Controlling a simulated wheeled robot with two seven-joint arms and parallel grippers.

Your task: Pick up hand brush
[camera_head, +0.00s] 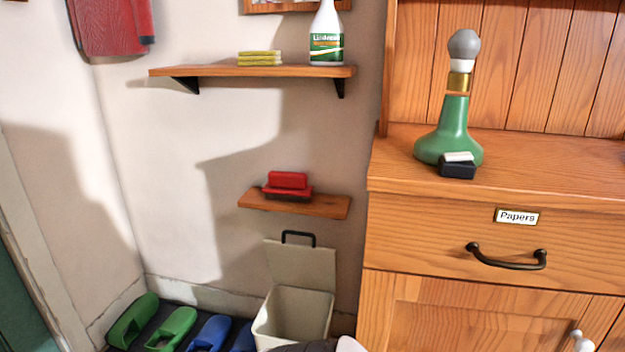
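A red hand brush (288,183) with a dark underside rests on a small wooden wall shelf (325,206), in the middle of the head view. It sits toward the left half of that shelf, with bare wood to its right. Neither of my grippers can be made out in the head view. A dark and white rounded shape at the bottom edge is cut off, and I cannot tell what it is.
A longer shelf (210,71) above holds a spray bottle (326,42) and yellow sponges (259,58). An open bin (295,318) stands below. A wooden cabinet (430,230) is at right, bearing a green bottle (455,125). Slippers (172,328) line the floor at left.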

